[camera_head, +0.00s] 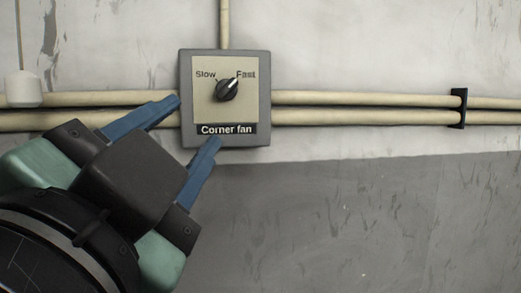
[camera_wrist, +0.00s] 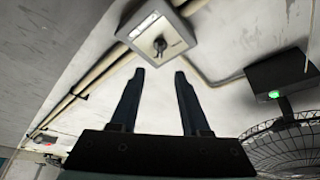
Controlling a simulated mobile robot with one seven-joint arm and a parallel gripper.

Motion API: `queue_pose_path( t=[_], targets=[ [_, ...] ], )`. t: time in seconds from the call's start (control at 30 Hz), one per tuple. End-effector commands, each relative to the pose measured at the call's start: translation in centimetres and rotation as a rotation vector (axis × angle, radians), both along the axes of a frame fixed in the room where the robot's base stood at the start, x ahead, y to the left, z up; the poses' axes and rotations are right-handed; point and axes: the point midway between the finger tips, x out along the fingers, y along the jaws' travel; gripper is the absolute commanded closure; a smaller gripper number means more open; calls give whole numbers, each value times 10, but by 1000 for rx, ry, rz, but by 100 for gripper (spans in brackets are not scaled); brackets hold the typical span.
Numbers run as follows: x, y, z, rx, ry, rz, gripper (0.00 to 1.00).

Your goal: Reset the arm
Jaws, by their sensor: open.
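My gripper (camera_head: 196,120) is open and empty, with two blue fingers spread apart in front of the wall in the head view. It also shows in the wrist view (camera_wrist: 160,75), with nothing between the fingers. A grey switch box (camera_head: 261,100) labelled "Corner fan" is on the wall just beyond the fingertips. Its black knob (camera_head: 227,90) points toward "Fast". The box (camera_wrist: 178,28) and its knob (camera_wrist: 160,46) are ahead of the fingers in the wrist view. The knob looks clear of both fingers.
Cream pipes (camera_head: 350,108) run along the wall on both sides of the box, held by a black bracket (camera_head: 458,108). The wrist view shows a dark box with a green light (camera_wrist: 284,78) and a wire fan cage (camera_wrist: 285,150) at the right.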

Motion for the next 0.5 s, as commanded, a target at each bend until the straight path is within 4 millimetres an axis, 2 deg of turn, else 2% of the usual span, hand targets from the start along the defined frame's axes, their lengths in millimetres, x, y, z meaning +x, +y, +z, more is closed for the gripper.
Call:
queue_pose_path(
  t=[0.33, 0.5],
  targets=[
    [-1, -1, 1, -7, -5, -3, 54],
    [3, -17, 12, -159, -99, -70, 54]
  ],
)
